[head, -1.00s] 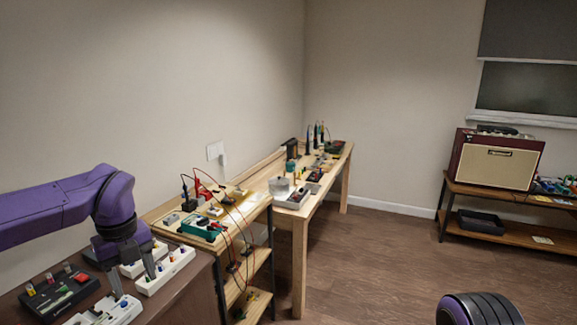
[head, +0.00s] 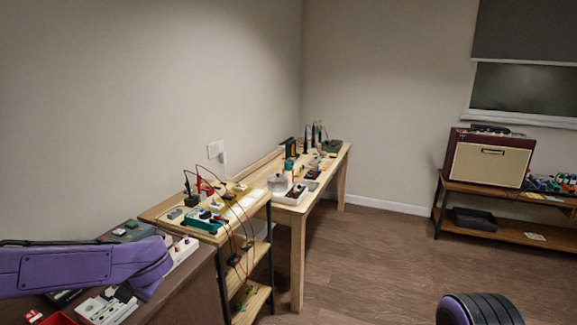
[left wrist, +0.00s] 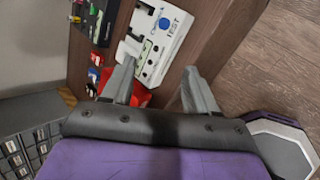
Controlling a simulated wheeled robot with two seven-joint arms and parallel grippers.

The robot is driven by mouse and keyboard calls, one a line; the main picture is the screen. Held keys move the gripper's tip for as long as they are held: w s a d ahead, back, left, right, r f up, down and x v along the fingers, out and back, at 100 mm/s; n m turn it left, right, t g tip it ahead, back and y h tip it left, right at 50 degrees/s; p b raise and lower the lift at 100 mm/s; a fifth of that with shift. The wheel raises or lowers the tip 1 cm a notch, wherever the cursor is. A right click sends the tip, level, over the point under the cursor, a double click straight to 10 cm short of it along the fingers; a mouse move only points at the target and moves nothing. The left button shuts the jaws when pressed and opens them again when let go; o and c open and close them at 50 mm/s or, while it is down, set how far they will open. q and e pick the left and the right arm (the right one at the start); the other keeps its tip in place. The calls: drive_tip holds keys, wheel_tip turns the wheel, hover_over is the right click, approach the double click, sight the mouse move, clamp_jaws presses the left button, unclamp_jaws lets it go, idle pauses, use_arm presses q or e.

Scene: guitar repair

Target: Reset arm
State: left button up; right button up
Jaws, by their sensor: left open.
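My left arm (head: 70,268) lies low across the brown bench at the lower left of the head view, its gripper out of sight there. In the left wrist view my left gripper (left wrist: 158,75) is open, with nothing between its two grey fingers. Beyond the fingertips, a white test box (left wrist: 165,30) with a blue knob lies on the bench (left wrist: 205,50). A red bin (left wrist: 136,94) is partly hidden behind the left finger. My right gripper shows in neither view.
A black box (left wrist: 95,20) with coloured knobs lies beside the test box. A grey drawer cabinet (left wrist: 30,140) stands at the lower left. Wooden tables with a teal multimeter (head: 203,221) and tools run along the wall. The floor (head: 370,265) is open; an amplifier (head: 490,160) sits right.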

use_arm(q)
drive_tip(key=f+m, duration=0.3)
drive_tip(key=s+d+f+m+t, duration=0.1)
drive_tip(key=f+m, duration=0.1)
drive_tip(key=f, duration=0.1)
drive_tip(key=d+f+m+t, duration=0.1)
drive_tip(key=f+m, duration=0.2)
drive_tip(key=shift+s+d+f+m+y, duration=0.1)
drive_tip(key=shift+s+f+m+y, duration=0.1)
drive_tip(key=shift+s+m+y, duration=0.15)
drive_tip(key=s+d+f+m+h, duration=0.2)
drive_tip(key=s+d+f+m, duration=0.1)
drive_tip(key=s+f+m, duration=0.5)
drive_tip(key=s+d+f+m+h, duration=0.2)
drive_tip(key=s+f+m, duration=0.5)
drive_tip(key=s+f, duration=0.25)
drive_tip(key=s+f+m+g, duration=0.1)
drive_tip(key=s+f, duration=0.1)
drive_tip(key=s, duration=0.5)
drive_tip(key=s+a+f+m+g, duration=0.1)
drive_tip(key=s+f+m+g, duration=0.1)
drive_tip(key=s, duration=0.5)
drive_tip(key=shift+a+f, duration=0.3)
drive_tip(key=shift+f, duration=0.05)
